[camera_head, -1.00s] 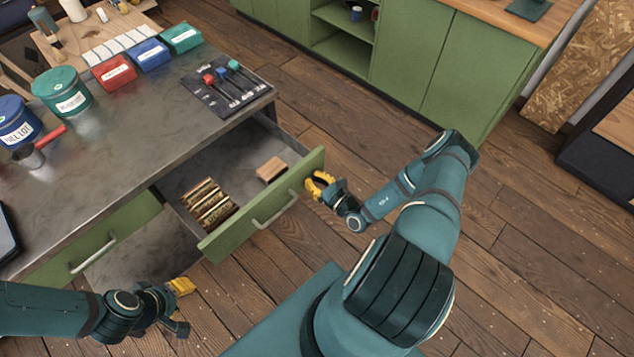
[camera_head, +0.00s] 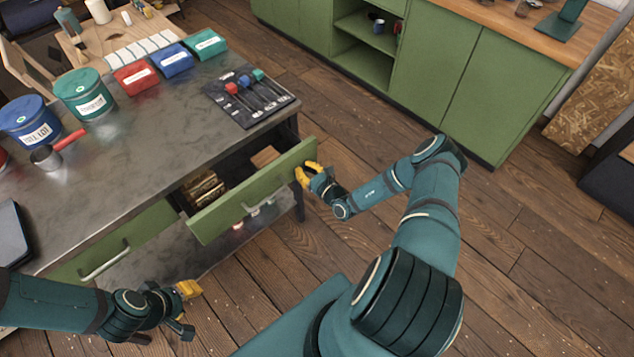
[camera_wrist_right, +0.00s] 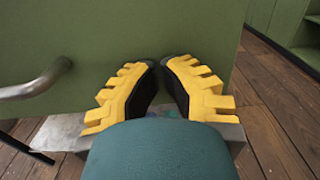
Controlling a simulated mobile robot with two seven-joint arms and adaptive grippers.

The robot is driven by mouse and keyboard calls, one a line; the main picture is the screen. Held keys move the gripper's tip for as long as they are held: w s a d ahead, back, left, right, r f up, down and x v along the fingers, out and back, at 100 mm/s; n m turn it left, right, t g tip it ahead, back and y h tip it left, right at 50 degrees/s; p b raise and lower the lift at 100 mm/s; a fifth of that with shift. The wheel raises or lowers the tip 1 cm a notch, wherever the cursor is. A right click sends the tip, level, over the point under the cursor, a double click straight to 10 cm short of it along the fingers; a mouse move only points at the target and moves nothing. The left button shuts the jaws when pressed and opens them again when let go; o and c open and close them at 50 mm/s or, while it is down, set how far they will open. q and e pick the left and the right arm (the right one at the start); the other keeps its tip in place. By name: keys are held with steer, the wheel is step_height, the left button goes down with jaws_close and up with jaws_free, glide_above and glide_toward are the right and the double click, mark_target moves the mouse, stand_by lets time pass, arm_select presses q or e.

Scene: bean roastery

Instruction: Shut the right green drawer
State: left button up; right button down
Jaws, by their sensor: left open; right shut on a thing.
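The right green drawer (camera_head: 285,176) stands partly open out of the metal-topped table, with its front panel and bar handle (camera_head: 258,206) in full view. A wooden block (camera_head: 264,156) and a stack of brownish items (camera_head: 205,188) show inside. My right gripper (camera_head: 304,174) is at the right end of the drawer front, its yellow fingers closed at the panel. In the right wrist view its fingertips (camera_wrist_right: 163,64) nearly meet at the green panel, right of the handle (camera_wrist_right: 38,84); the exact contact is hard to see. My left gripper (camera_head: 187,309) is open and empty, low at the left.
A left green drawer (camera_head: 125,243) sits flush in the table. The tabletop (camera_head: 150,135) holds tins, small colored boxes and a dark tool mat (camera_head: 250,97). Green cabinets (camera_head: 470,90) stand behind, with open wooden floor (camera_head: 480,240) to the right.

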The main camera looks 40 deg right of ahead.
steer(key=w+b, duration=0.1)
steer(key=w, duration=0.3)
steer(key=w+b, duration=0.1)
steer(key=w, duration=0.3)
steer(key=w+a+b, duration=0.1)
steer(key=w, duration=0.3)
steer(key=shift+w+f+b, duration=0.1)
steer(key=shift+w+b, duration=0.05)
steer(key=shift+b, duration=0.15)
steer(key=shift+w, duration=0.55)
arm_select(q)
steer(key=f, duration=0.1)
steer(key=s+f, duration=0.1)
steer(key=f, duration=0.2)
steer(key=shift+s+d+f, duration=0.1)
steer(key=shift+s+f, duration=0.1)
steer(key=shift+s, duration=0.1)
arm_select(e)
steer(key=shift+r, duration=0.2)
steer(key=shift+w+r, duration=0.1)
